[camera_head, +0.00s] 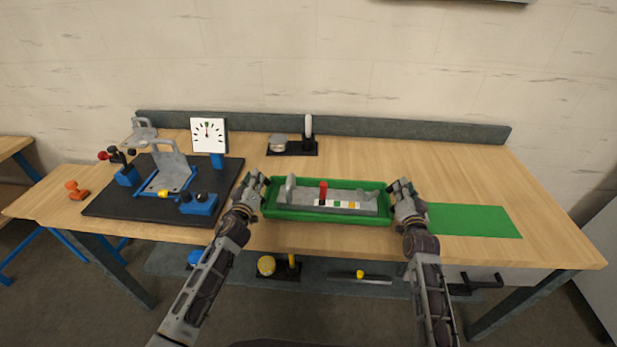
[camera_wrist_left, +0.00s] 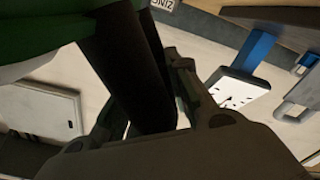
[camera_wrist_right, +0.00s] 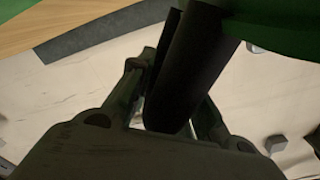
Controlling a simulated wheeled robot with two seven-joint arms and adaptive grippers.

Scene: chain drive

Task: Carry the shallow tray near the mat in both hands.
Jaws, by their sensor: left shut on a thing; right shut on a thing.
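A shallow green tray (camera_head: 300,215) is at the middle front of the table, with a grey insert that holds a red piece, a grey upright part and several small coloured blocks. My left gripper (camera_head: 257,183) is shut on the tray's left end; in the left wrist view a dark handle (camera_wrist_left: 135,75) sits between its fingers. My right gripper (camera_head: 401,187) is shut on the tray's right end; a dark handle (camera_wrist_right: 183,75) sits between its fingers in the right wrist view. A green mat (camera_head: 475,221) lies on the table just right of the tray. I cannot tell whether the tray touches the table.
A black board (camera_head: 115,204) with a grey and blue fixture stands at the left. A white dial (camera_head: 209,134) and a small black stand (camera_head: 292,149) are further back. An orange part (camera_head: 76,190) lies far left. The back right of the table is clear.

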